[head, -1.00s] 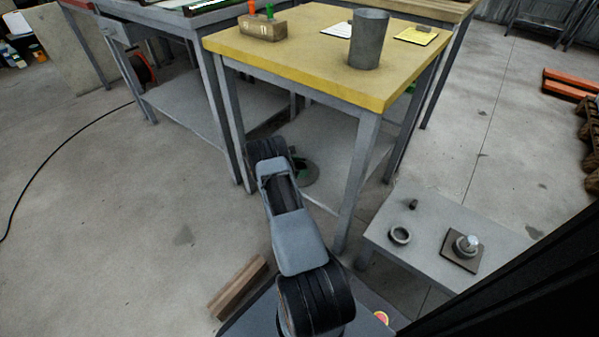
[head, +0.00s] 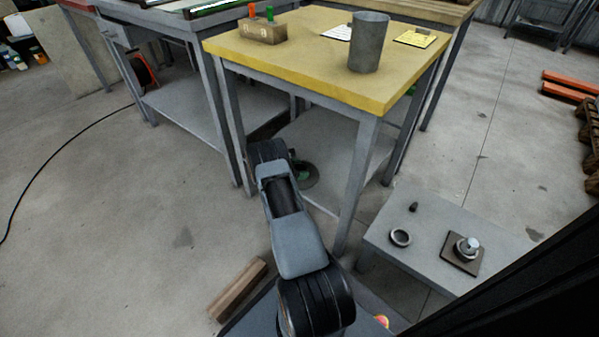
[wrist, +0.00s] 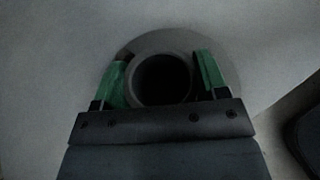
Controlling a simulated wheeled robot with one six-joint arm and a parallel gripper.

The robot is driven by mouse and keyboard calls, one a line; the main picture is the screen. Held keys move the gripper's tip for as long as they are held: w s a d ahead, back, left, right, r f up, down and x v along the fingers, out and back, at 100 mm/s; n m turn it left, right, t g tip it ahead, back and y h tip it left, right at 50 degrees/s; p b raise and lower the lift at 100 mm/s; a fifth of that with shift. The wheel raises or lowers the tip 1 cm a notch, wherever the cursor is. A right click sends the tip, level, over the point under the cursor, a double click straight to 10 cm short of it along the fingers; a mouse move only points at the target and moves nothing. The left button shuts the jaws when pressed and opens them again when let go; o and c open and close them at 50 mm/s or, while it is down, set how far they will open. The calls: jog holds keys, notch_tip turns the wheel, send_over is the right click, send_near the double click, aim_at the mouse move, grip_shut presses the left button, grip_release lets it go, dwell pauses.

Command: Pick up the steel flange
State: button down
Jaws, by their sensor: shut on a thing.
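The steel flange (wrist: 160,42) is a grey round plate with a raised hollow collar, seen from above in the wrist view. My gripper (wrist: 160,72) has its two green fingers on either side of the collar and is shut on it. In the head view the flange (head: 311,178) shows partly beside my arm, at the lower shelf under the yellow table. I cannot tell whether the flange touches the shelf.
The yellow-topped table (head: 300,60) stands over the flange, its legs close by. A grey metal cup (head: 368,45) and a wooden block (head: 263,30) are on top. A low grey table (head: 420,262) at right holds a ring (head: 400,238) and a fitting on a plate (head: 466,247).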

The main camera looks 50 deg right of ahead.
jog(key=shift+r, duration=0.3)
